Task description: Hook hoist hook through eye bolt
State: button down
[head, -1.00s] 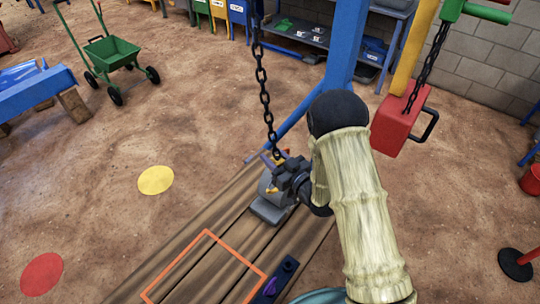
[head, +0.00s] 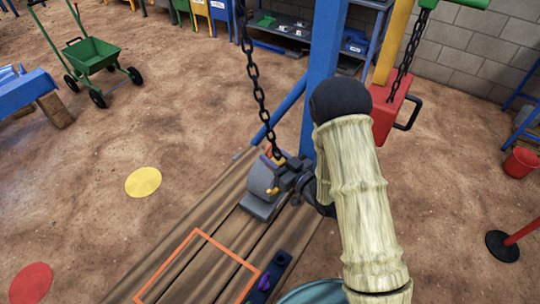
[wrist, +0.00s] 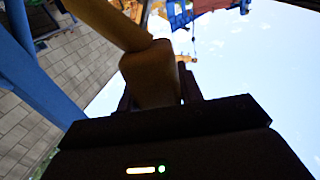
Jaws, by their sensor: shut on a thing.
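The hoist chain (head: 257,88) hangs from above to a yellow hook (head: 272,189), only small parts of which show beside my gripper in the head view. My gripper (head: 288,178) is shut on the hook, close against a grey metal block (head: 262,205) on the wooden planks. In the wrist view, the yellow hook body (wrist: 150,75) sits between my dark fingers, and a yellow bar runs up to the left. The eye bolt cannot be made out. I cannot tell whether the hook passes through it.
An orange outline (head: 212,238) and a dark holder with a purple item (head: 264,283) lie in front. Open dirt ground is at the left.

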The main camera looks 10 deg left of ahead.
jog(key=shift+d+r, duration=0.1)
dwell(0.3)
jog(key=w+d+m+t+h+b, duration=0.2)
jog(key=w+m+h, duration=0.4)
jog(key=h, duration=0.4)
jog(key=w+d+m+t+h+b, duration=0.3)
jog(key=w+d+m+t+h, duration=0.1)
jog(key=m+h, duration=0.5)
jog(key=shift+w+d+h, duration=0.6)
jog(key=shift+w+h, duration=0.25)
jog(key=shift+h, duration=0.45)
dwell(0.4)
jog(key=shift+a, duration=0.1)
